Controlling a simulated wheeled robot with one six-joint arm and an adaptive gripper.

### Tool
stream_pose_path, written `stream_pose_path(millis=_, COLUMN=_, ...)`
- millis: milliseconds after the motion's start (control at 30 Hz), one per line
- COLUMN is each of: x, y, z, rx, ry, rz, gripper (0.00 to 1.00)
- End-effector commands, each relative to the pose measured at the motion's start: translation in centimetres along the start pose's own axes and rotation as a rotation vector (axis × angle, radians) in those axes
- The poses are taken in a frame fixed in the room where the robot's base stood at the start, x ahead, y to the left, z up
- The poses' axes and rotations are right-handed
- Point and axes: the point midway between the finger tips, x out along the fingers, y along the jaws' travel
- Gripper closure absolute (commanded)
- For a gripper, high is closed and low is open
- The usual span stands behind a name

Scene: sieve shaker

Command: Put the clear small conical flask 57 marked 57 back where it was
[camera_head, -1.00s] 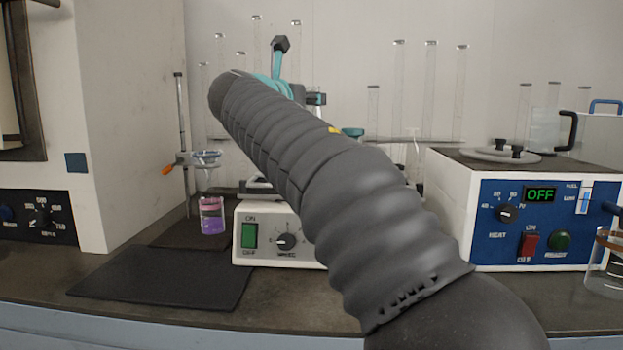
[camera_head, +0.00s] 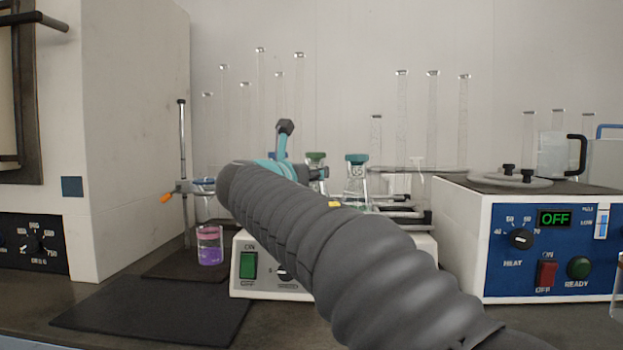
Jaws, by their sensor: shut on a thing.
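My gripper (camera_head: 319,173) shows only in part at the end of my arm, low over the white shaker (camera_head: 248,240). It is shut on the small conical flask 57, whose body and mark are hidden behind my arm. A clear flask with a dark green stopper (camera_head: 316,156) shows just above the gripper's grey part. I cannot tell whether this is the held flask or one behind it. A second clear flask with a teal stopper (camera_head: 357,159), which seems marked 65, stands upright on the shaker, right of my gripper.
A stand with a clamp (camera_head: 183,150) and a glass of purple and pink liquid (camera_head: 209,247) are to the left. A blue-fronted heater (camera_head: 540,250) stands at the right. Tall glass tubes (camera_head: 402,110) rise behind. The dark mat (camera_head: 150,310) is bare.

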Motion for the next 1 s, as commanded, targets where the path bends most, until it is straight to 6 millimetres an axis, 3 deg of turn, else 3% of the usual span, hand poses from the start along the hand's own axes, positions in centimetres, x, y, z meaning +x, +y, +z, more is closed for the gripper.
stream_pose_path(millis=300, x=0.0, y=0.0, z=-0.2, rx=0.001, ry=0.000, rz=0.000, gripper=1.00)
stream_pose_path(millis=333, x=0.0, y=0.0, z=-0.3, rx=0.000, ry=0.000, rz=0.000, gripper=0.60)
stream_pose_path(millis=433, x=0.0, y=0.0, z=-0.2, rx=0.000, ry=0.000, rz=0.000, gripper=0.37)
stream_pose_path(millis=800, x=-0.1, y=0.0, z=0.1, rx=0.001, ry=0.000, rz=0.000, gripper=0.37)
stream_pose_path(millis=1000, x=-2.8, y=0.0, z=0.0, rx=0.001, ry=0.000, rz=0.003, gripper=0.37)
